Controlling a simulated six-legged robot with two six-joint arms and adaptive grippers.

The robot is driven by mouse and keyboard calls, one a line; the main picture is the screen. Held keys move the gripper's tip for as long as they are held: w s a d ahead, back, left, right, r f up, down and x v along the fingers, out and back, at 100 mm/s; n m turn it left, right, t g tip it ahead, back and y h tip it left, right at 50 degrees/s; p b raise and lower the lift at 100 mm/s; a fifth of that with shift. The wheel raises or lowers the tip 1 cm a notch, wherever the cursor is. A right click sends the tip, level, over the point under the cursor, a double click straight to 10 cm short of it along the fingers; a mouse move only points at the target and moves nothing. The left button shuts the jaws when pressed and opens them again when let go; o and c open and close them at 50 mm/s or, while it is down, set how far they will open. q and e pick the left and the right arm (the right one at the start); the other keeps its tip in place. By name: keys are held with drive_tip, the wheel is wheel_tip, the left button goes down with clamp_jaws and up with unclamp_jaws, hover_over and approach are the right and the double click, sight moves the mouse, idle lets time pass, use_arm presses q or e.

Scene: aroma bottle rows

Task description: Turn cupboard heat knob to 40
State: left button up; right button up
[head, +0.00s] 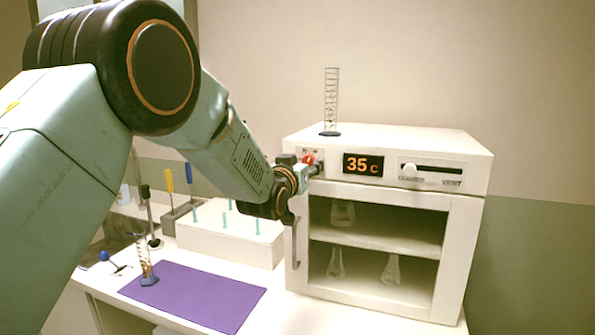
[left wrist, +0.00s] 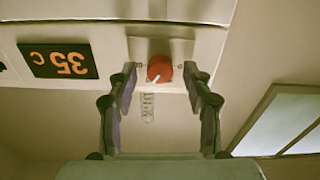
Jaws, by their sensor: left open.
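The white heating cupboard (head: 462,160) stands on the bench, and its orange display (head: 363,165) reads 35 C. The display shows upside down in the left wrist view (left wrist: 58,61). The red heat knob (left wrist: 159,68) is on the front panel beside the display, with a white pointer mark. In the head view the red knob (head: 309,159) is partly hidden by my gripper. My left gripper (head: 316,167) is at the panel in front of the knob. In the left wrist view its fingers (left wrist: 159,75) are open, one on each side of the knob, with gaps visible.
A vent slider (head: 409,170) is right of the display. A graduated cylinder (head: 331,100) stands on the cupboard top. Glass flasks (head: 391,269) are inside. A purple mat (head: 200,293), another cylinder (head: 146,262) and a white peg block (head: 215,238) are at left.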

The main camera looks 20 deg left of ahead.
use_arm(q)
drive_tip(key=s, duration=1.1)
drive_tip(key=shift+s+a, duration=0.2)
drive_tip(key=shift+s, duration=0.15)
drive_tip(key=shift+w, duration=0.1)
drive_tip(key=s+f+g+b, duration=0.25)
drive_tip(key=s+f, duration=0.25)
drive_tip(key=f, duration=0.7)
drive_tip(key=s+f+g+b, duration=0.1)
drive_tip(key=s+f+g, duration=0.35)
drive_tip(key=f, duration=0.65)
drive_tip(key=s+f+g+b, duration=0.2)
drive_tip(key=s+f, duration=0.4)
drive_tip(key=f, duration=0.6)
drive_tip(key=s+f+g+b, duration=0.4)
drive_tip(key=s+f, duration=0.8)
drive_tip(key=s, duration=0.3)
drive_tip(key=s+f+g+b, duration=0.4)
drive_tip(key=s+f+g, duration=0.1)
drive_tip(key=s+f, duration=0.8)
drive_tip(key=shift+s+a+y, duration=0.3)
drive_tip(key=shift+s, duration=0.65)
